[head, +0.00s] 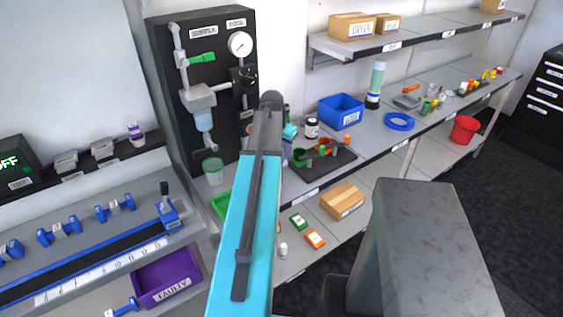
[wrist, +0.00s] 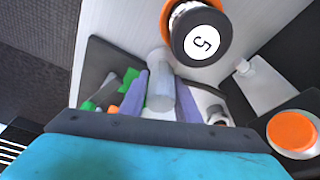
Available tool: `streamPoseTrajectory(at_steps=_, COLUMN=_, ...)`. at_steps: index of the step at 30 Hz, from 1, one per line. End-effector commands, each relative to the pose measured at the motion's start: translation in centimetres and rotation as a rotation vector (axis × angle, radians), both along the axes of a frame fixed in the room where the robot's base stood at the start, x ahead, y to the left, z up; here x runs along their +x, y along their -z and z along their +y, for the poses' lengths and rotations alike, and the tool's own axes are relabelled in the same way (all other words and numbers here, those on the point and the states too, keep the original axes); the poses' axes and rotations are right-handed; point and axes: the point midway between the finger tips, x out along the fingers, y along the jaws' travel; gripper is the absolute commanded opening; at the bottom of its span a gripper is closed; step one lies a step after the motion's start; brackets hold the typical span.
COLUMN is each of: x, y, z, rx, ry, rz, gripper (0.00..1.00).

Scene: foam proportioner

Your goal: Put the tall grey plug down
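The tall grey plug (wrist: 160,82) is a pale grey, rounded cylinder in the middle of the wrist view. My gripper (wrist: 161,92) has its two purple fingers on either side of it, shut on it. The dark tray (wrist: 97,62) lies behind the fingers, with green and orange parts beside the left finger. In the head view, the tray (head: 312,176) sits on the bench. My gripper (head: 288,146) is at the tray's left end there, mostly hidden behind my arm. The plug cannot be made out in that view, and whether its end touches anything is unclear.
An orange-capped container (wrist: 292,132) is at right. The black panel (head: 206,85) rises at left.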

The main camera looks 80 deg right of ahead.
Motion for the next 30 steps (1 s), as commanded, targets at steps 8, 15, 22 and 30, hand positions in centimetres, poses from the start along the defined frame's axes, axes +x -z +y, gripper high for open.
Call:
streamPoseTrajectory(at_steps=8, x=0.0, y=0.0, z=0.0, rx=0.0, ry=0.0, rz=0.0, gripper=0.0)
streamPoseTrajectory(at_steps=15, x=0.0, y=-0.2, z=0.0, rx=-0.001, ry=0.0, rz=0.0, gripper=0.0)
streamPoseTrajectory(at_steps=22, x=0.0, y=-1.4, z=-0.1, rx=-0.002, ry=0.001, rz=0.0, gripper=0.0)
streamPoseTrajectory(at_steps=30, x=0.0, y=-4.5, z=-0.2, rx=-0.004, ry=0.0, rz=-0.001, gripper=0.0)
